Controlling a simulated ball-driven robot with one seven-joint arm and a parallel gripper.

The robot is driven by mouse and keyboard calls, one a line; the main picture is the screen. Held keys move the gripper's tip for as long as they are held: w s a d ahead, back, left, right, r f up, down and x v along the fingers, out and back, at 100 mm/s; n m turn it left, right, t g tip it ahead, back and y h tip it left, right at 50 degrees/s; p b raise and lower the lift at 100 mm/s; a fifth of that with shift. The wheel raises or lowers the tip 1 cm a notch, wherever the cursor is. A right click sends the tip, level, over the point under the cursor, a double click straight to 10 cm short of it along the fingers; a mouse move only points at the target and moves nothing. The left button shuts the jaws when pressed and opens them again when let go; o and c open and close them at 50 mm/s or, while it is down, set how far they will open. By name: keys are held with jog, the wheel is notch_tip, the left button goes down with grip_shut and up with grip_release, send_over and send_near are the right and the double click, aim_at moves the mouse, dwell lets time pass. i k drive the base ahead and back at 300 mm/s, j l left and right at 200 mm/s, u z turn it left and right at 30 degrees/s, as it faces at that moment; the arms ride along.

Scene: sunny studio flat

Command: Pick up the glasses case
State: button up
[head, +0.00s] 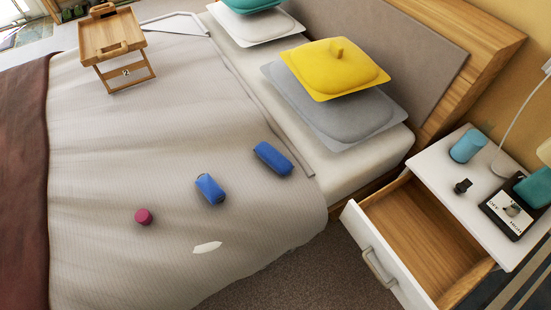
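Two blue oblong objects lie apart on the bed's pale cover. The one nearer the pillows, a smooth, rounded dark-blue case (273,158), looks like a glasses case. The other, a blue pouch-like object (210,189), lies to its lower left and shows a lighter blue patch and a dark end. I cannot tell for certain which of the two is the glasses case. Nothing covers either one. My gripper is not in view.
A crimson cylinder (143,216) and a flat white piece (207,247) lie nearby on the bed (110,170). Right of the bed, a white nightstand (440,163) has its drawer (415,235) pulled open and empty. A wooden bed tray (112,35) stands far left.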

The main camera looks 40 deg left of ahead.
aim_at(281, 165)
jog(key=u, duration=1.25)
jog(key=i+l+u, duration=0.15)
jog(key=i, duration=0.2)
jog(key=i+l+u, duration=0.2)
jog(key=i, duration=0.2)
jog(key=i+l+u, duration=0.15)
jog(key=i, duration=0.2)
